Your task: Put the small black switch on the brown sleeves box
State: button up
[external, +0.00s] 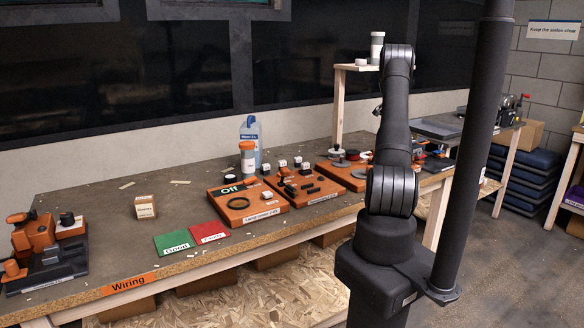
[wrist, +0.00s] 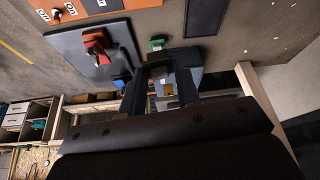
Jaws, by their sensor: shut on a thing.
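The brown sleeves box (external: 145,207) is a small carton with a pale label, standing on the bench at the left. My gripper (wrist: 163,68) shows in the wrist view, its two dark fingers reaching up the middle. It is shut on a dark piece at the fingertips, which I take for the small black switch (wrist: 176,58); its outline blends with the fingers. In the external view my gripper and the held piece are hidden behind my arm. The box does not show clearly in the wrist view.
Green and red cards (external: 192,237) lie right of the box. An orange and black machine (external: 42,247) stands at the far left. Orange boards with parts (external: 248,205), a white bottle (external: 247,158) and a wooden stand (external: 338,105) are further right. A grey plate (wrist: 75,50) carries a red switch.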

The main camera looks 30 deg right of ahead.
jog(key=w+a+r+n+t, duration=0.1)
jog(key=w+a+r+n, duration=0.2)
jog(key=w+a, duration=1)
jog(key=w+a+r+n+t, duration=0.1)
jog(key=w+a+r+n, duration=0.15)
jog(key=w+a, duration=1.1)
jog(key=w+a+r+n, duration=0.1)
jog(key=w+a+r, duration=0.1)
jog(key=a, duration=0.8)
jog(key=w+a+r+n+y, duration=0.1)
jog(key=w+a+r, duration=0.1)
jog(key=a, duration=0.9)
jog(key=w+a+r+n+t+y, duration=0.1)
jog(key=w+a+r+n, duration=0.1)
jog(key=a, duration=0.8)
jog(key=shift+a, duration=0.35)
jog(key=s+a+n, duration=0.1)
jog(key=a+n, duration=0.1)
jog(key=a, duration=0.7)
jog(key=n+y, duration=0.4)
jog(key=n, duration=0.5)
send_over(142, 197)
jog(key=s+d, duration=0.1)
jog(key=s, duration=0.1)
jog(key=f, duration=1.3)
jog(key=shift+w, duration=0.2)
jog(key=shift+a+f, duration=0.2)
jog(key=shift+f, duration=1.95)
jog(key=shift+f, duration=0.1)
